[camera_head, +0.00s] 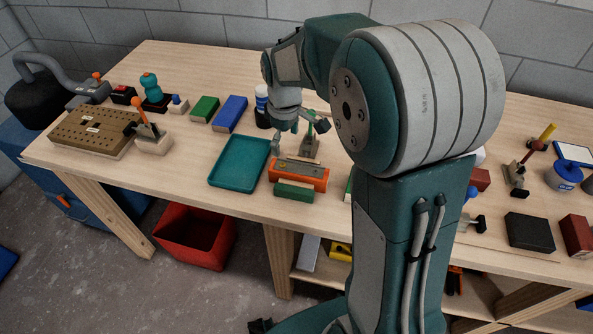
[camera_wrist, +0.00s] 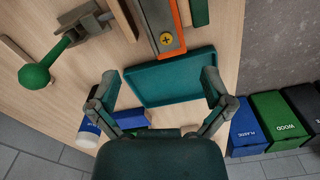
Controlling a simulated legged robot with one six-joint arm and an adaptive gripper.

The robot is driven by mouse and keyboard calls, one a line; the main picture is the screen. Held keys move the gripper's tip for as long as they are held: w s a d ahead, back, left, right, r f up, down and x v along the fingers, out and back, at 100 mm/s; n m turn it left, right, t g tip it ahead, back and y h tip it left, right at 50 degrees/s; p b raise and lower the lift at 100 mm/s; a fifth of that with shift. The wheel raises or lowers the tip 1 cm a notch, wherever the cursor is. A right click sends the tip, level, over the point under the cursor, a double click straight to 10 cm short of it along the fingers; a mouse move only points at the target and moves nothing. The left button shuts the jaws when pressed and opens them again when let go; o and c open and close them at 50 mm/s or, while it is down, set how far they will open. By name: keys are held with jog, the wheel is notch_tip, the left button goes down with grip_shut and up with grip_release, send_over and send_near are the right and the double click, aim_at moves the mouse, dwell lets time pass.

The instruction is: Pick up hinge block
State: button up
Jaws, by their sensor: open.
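An orange block with a grey metal plate on top, which looks like the hinge block (camera_head: 318,180), lies on the wooden bench just right of the teal tray. In the wrist view the hinge block (camera_wrist: 177,18) shows at the top edge, partly cut off, with a brass screw head in its plate. My gripper (camera_head: 292,137) is open and empty above the bench, behind the block. In the wrist view my gripper (camera_wrist: 158,84) has its fingers spread wide over the tray, with the block beyond them.
The teal tray (camera_head: 238,182) is left of the block. A green batten (camera_head: 294,191) lies right in front of it. A green-handled clamp (camera_head: 309,143) stands close behind. A blue block (camera_head: 230,113) and a bottle (camera_head: 262,102) stand farther back. The bench's front edge is near.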

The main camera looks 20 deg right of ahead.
aim_at(282, 164)
notch_tip(282, 164, down, 3)
jog(key=f, duration=0.1)
jog(key=a+f, duration=0.1)
jog(key=f, duration=0.3)
jog(key=shift+a, duration=0.25)
jog(key=shift+d+f, duration=0.2)
jog(key=shift+f, duration=0.25)
jog(key=c, duration=1.2)
